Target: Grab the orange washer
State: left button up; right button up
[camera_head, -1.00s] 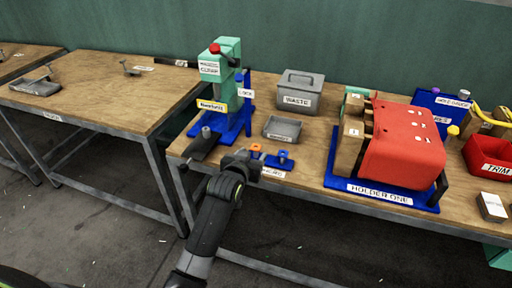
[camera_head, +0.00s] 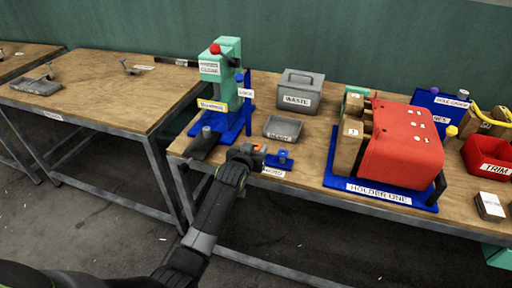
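The orange washer (camera_head: 257,147) shows as a small orange spot at the far edge of my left gripper (camera_head: 250,155), near the bench's front edge. It belongs with a small blue holder (camera_head: 279,160), which also bears a blue piece on its right side. My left gripper is right at the washer and covers the left part of the holder. I cannot tell whether the fingers touch the washer or are closed on it. My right gripper is not in view.
A green press (camera_head: 222,75) on a blue base stands behind, left of the gripper. A small grey tray (camera_head: 283,129) and a grey waste bin (camera_head: 300,92) are behind the holder. A red part (camera_head: 402,143) on a blue holder stands to the right.

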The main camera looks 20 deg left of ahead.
pick_arm(q)
jog(key=c, duration=0.7)
jog(key=shift+r, duration=0.1)
